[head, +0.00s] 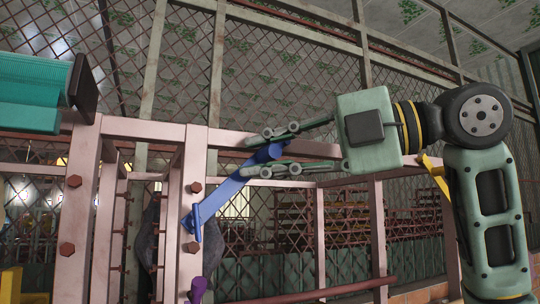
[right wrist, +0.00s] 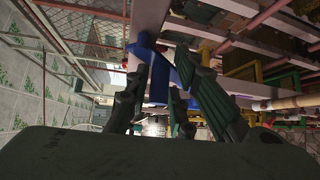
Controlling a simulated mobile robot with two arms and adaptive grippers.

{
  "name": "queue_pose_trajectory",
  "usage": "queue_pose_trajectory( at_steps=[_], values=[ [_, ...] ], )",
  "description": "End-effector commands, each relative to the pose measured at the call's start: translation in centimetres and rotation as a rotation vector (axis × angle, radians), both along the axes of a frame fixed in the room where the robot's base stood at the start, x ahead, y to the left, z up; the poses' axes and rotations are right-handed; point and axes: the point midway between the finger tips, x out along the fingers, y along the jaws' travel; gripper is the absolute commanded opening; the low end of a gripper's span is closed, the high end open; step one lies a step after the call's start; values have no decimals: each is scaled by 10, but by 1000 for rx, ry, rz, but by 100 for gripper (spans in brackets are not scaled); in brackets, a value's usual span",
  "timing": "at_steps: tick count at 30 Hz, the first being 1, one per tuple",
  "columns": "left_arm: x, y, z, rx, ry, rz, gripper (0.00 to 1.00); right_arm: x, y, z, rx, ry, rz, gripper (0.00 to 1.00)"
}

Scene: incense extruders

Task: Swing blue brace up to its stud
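The blue brace (head: 222,192) slants up and right from the front of a pink post (head: 196,152). Its lower end lies against the post, and its upper end is a round blue knob. My right gripper (head: 259,153) reaches in from the right, one finger above the knob and one below, close against it. In the right wrist view the blue brace (right wrist: 158,86) shows between the fingers. Brown hex studs, one upper (head: 196,187) and one lower (head: 191,247), stick out of the post; I cannot tell which belongs to the brace. My left gripper is not in view.
A pink crossbeam (head: 140,129) runs behind the gripper. A teal ribbed body (head: 30,90) with a dark end plate (head: 84,90) is at upper left. A purple part (head: 197,290) is below the brace. Mesh fencing stands behind. The space right of the post, under the gripper, looks open.

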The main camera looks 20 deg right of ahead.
Motion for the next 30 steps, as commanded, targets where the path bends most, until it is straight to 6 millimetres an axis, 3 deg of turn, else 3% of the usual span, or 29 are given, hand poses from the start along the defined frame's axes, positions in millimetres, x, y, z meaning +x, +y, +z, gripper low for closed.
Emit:
queue_pose_trajectory(
  at_steps=[3, 14, 30],
  values=[
    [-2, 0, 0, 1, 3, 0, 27, 0, 0, 0, -1, 0, 0, 33],
    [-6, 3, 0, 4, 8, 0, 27, -3, -4, 0, -1, 1, -2, 33],
    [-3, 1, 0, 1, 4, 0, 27, -71, -75, 11, -1, -1, -1, 33]
  ],
)
